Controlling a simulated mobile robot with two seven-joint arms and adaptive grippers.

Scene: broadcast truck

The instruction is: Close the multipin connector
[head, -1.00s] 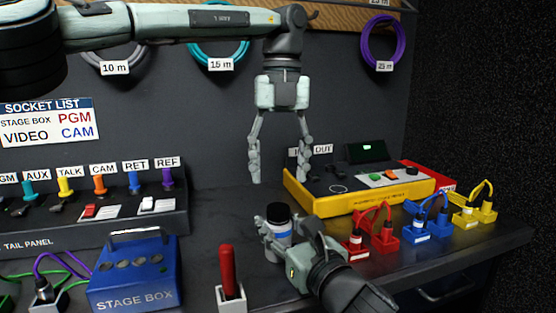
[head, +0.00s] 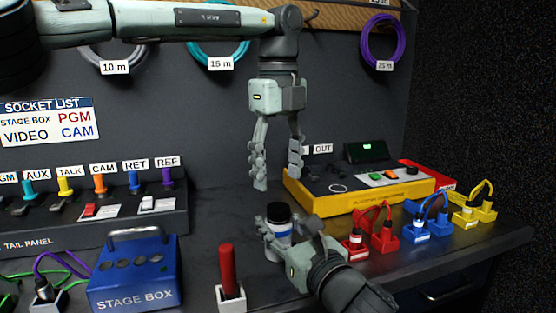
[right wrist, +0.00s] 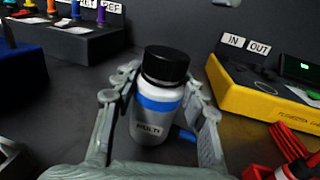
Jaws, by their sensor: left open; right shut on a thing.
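The multipin connector is a white upright cylinder (head: 279,231) with a blue band and a black cap on top. In the right wrist view the connector (right wrist: 157,122) shows the label MULTI, and its black cap (right wrist: 165,66) is on its upper end. My right gripper (right wrist: 163,95) is shut around the white body, with a finger on each side; it also shows low in the head view (head: 281,243). A small blue part (right wrist: 186,137) sticks out at the connector's lower right. My left gripper (head: 277,178) is open and empty, pointing down above and behind the cap.
A yellow tester box (head: 360,195) stands behind right, with red, blue and yellow cabled plugs (head: 427,223) before it. A red-handled tool stands in a white holder (head: 231,297). The blue stage box (head: 135,280) is at left, below the tail panel (head: 90,230).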

